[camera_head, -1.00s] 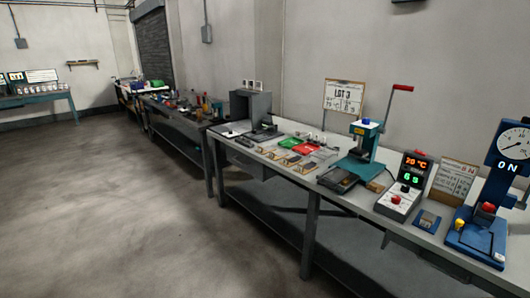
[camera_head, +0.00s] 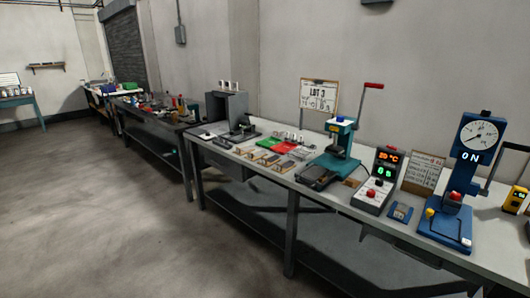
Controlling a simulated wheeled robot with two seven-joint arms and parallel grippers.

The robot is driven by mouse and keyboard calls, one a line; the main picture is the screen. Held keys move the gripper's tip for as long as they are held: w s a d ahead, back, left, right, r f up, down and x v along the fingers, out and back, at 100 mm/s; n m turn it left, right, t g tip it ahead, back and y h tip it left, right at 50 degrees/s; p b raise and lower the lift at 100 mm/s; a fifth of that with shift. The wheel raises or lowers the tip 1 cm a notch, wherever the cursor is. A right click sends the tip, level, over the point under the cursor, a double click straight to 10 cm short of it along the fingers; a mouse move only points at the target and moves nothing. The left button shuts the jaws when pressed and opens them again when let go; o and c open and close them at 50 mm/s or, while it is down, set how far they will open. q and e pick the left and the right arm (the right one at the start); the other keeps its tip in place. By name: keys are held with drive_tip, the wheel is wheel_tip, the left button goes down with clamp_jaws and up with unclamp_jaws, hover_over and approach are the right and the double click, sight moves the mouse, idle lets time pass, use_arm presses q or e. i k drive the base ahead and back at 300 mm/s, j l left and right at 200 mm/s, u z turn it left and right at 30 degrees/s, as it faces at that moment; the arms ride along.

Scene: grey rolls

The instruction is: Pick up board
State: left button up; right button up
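Neither of my grippers is in view. I cannot tell for certain which thing is the board. A clipboard-like sign reading "LOT 3" (camera_head: 319,95) stands upright at the back of the near workbench (camera_head: 345,207). Small flat pieces lie on the bench left of its middle: a green piece (camera_head: 268,143), a red piece (camera_head: 284,149) and several tan-edged dark pieces (camera_head: 268,161). A small blue flat block (camera_head: 401,212) lies in front of a second sign board (camera_head: 422,174).
A teal lever press (camera_head: 338,145), a control box with lit digits (camera_head: 378,180) and a blue gauge stand (camera_head: 468,180) stand on the bench. A grey box-like machine (camera_head: 227,108) is at its far end. The floor (camera_head: 90,220) at left is clear.

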sight(240, 151)
drive_tip(key=i+j+z, duration=0.2)
drive_tip(key=z, duration=0.25)
drive_tip(key=i+j+z, duration=0.15)
drive_tip(key=j+z, duration=0.3)
drive_tip(key=i+j+z, duration=0.1)
drive_tip(key=z, duration=0.35)
drive_tip(key=j, duration=0.1)
